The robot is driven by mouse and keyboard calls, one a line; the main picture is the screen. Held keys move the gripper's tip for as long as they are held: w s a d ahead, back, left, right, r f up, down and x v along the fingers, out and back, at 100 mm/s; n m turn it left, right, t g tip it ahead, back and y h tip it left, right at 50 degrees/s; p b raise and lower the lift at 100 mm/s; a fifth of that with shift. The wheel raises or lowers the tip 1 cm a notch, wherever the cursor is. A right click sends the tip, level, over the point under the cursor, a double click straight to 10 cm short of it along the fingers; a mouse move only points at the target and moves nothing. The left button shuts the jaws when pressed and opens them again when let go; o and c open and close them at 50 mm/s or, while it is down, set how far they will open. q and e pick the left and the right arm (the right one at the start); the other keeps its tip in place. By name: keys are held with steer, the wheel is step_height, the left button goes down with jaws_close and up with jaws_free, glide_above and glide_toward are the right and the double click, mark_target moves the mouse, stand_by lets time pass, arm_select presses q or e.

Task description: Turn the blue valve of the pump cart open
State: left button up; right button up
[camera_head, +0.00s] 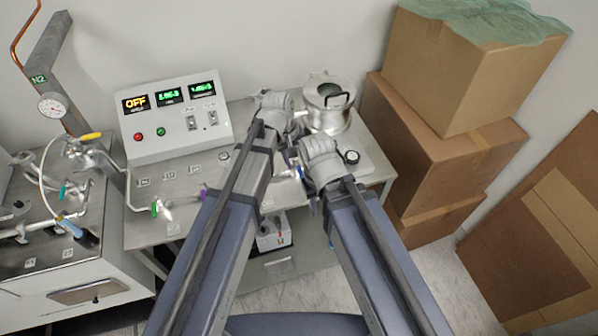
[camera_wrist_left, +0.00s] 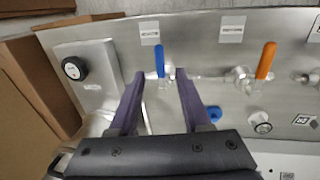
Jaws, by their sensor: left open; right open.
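The blue valve lever (camera_wrist_left: 160,60) stands upright in the left wrist view, on a silver pipe along the metal panel of the pump cart (camera_wrist_left: 105,30). My left gripper (camera_wrist_left: 160,78) is open, with one purple finger on either side of the lever's line; I cannot tell whether either touches it. In the head view the blue lever (camera_head: 297,171) shows in the gap between my two arms. My left gripper (camera_head: 291,153) is close to it, its fingers mostly hidden. My right gripper (camera_head: 312,202) is open just right of and below the lever, with its fingers partly hidden.
An orange lever (camera_wrist_left: 266,60) stands beside the blue one. A black knob (camera_wrist_left: 75,68) is on the other side. A steel pot (camera_head: 327,112) and control box (camera_head: 175,125) stand behind; cardboard boxes (camera_head: 430,140) stack at the right.

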mark_target(300, 171)
arm_select(q)
steer(key=f+b, duration=0.3)
steer(key=f, duration=0.1)
steer(key=shift+w+d, duration=0.15)
steer(key=shift+d, duration=0.2)
steer(key=shift+c, duration=0.2)
jaws_close()
stand_by(0.9)
